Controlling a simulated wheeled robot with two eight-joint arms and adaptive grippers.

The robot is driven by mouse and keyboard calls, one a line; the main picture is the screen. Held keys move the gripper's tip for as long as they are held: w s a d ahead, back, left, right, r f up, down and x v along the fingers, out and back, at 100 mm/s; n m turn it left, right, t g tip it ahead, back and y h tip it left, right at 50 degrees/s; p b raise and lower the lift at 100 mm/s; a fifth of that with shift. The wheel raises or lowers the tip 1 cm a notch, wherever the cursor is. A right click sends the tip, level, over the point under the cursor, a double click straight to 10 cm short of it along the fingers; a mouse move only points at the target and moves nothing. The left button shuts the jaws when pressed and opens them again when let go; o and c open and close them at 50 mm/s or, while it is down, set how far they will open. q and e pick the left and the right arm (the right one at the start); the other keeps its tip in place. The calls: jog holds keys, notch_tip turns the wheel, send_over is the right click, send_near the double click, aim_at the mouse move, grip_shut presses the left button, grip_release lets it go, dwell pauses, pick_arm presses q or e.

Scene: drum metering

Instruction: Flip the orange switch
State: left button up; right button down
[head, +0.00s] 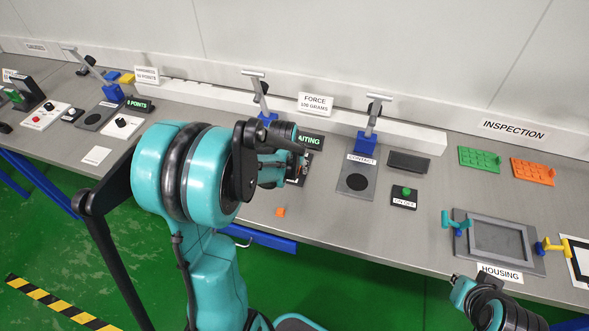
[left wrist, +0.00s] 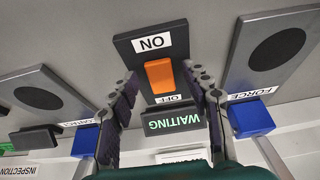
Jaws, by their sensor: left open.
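The orange switch (left wrist: 159,76) is a rocker on a black plate (left wrist: 127,45), between an ON label (left wrist: 152,42) and an OFF label (left wrist: 168,99). Which side of the rocker is pressed I cannot tell. My left gripper (left wrist: 160,80) is open and empty, its two fingers on either side of the switch in the left wrist view. Contact with the switch does not show. In the head view my left gripper (head: 298,166) is over the switch plate and hides most of it.
A WAITING display (left wrist: 174,122) stands close to the plate. Blue-based stands (head: 366,143) with dark-circled pads flank it. Green (head: 479,158) and orange (head: 533,171) trays and a housing fixture (head: 497,238) are at right.

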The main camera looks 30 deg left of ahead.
pick_arm(q)
jog(key=shift+f, duration=0.1)
grip_shut()
jog(key=shift+w+r+g+p, duration=0.25)
jog(key=shift+w+g+p, duration=0.2)
jog(key=shift+g, duration=0.25)
jog(key=shift+w+a+g+h, duration=0.1)
jog(key=shift+g+h, duration=0.15)
jog(key=shift+g, duration=0.45)
jog(key=shift+w+a+g+h, duration=0.1)
jog(key=shift+g+h, duration=0.15)
jog(key=shift+g, duration=0.45)
grip_release()
